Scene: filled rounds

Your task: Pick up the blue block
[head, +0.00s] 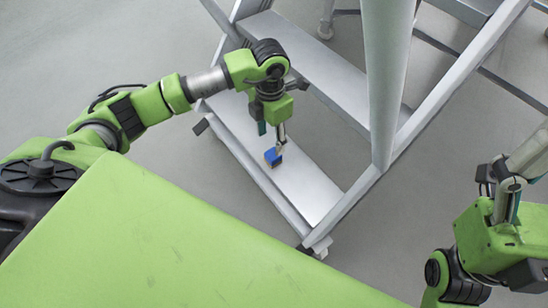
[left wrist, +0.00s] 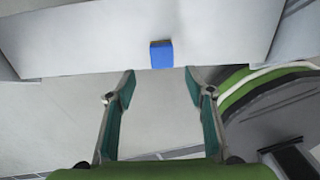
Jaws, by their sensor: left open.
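The small blue block (head: 272,157) rests on the lower silver step (head: 310,192) of a metal step ladder. In the left wrist view the blue block (left wrist: 161,55) sits near the step's edge, centred ahead of the fingers. My left gripper (head: 272,130) is above the step, close to the block in the head view. In the left wrist view my left gripper (left wrist: 160,88) is open, with its teal finger pads spread wide and nothing between them. My right gripper (head: 510,190) is at the right edge, away from the ladder; its finger opening is unclear.
A grey ladder rail (head: 387,75) rises beside the steps, and a higher step (head: 325,75) lies behind the lower one. The grey floor (head: 400,240) is clear between the ladder and my right arm.

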